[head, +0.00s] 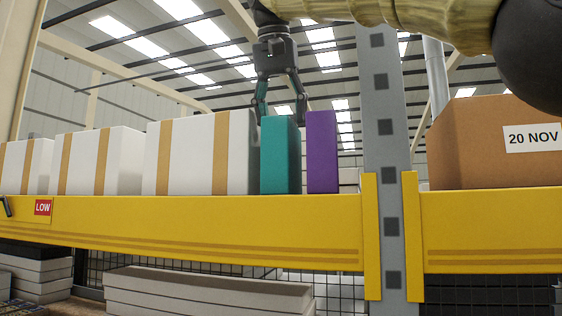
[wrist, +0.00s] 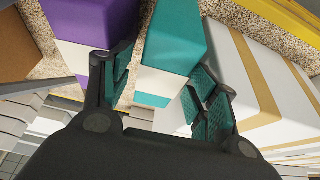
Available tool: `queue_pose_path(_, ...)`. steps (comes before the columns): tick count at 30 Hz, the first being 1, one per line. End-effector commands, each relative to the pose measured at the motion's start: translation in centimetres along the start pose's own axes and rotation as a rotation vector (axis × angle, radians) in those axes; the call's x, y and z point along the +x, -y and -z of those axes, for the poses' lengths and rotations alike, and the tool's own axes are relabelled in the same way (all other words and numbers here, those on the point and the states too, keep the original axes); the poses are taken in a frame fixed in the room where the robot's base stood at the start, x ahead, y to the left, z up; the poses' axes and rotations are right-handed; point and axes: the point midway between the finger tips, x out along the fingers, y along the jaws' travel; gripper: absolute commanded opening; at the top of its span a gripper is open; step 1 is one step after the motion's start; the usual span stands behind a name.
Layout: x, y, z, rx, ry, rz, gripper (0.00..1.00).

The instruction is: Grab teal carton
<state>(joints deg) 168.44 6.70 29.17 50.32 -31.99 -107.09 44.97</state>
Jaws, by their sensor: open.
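The teal carton (head: 277,155) stands upright on the shelf in the head view, between a white box and a purple carton (head: 322,152). My gripper (head: 279,112) is above it, fingers pointing down and spread, near the carton's top. In the wrist view my gripper (wrist: 160,92) is open, with one finger on each side of the teal carton (wrist: 172,45). The left finger is by the gap towards the purple carton (wrist: 95,28); the right finger is by the white box. I cannot tell whether either finger touches the carton.
White boxes with tan bands (head: 200,155) fill the shelf to the left, close to the teal carton. A yellow beam (head: 190,225) runs along the shelf front. A grey upright (head: 386,150) and a brown box (head: 490,140) stand to the right.

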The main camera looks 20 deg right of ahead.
Motion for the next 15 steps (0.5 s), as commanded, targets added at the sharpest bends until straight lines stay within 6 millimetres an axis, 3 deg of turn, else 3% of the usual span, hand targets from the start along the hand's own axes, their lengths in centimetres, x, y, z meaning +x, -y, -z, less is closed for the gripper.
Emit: queue_pose_path(15,3.1,0.0,0.5,-0.004,0.002,0.001,0.6)
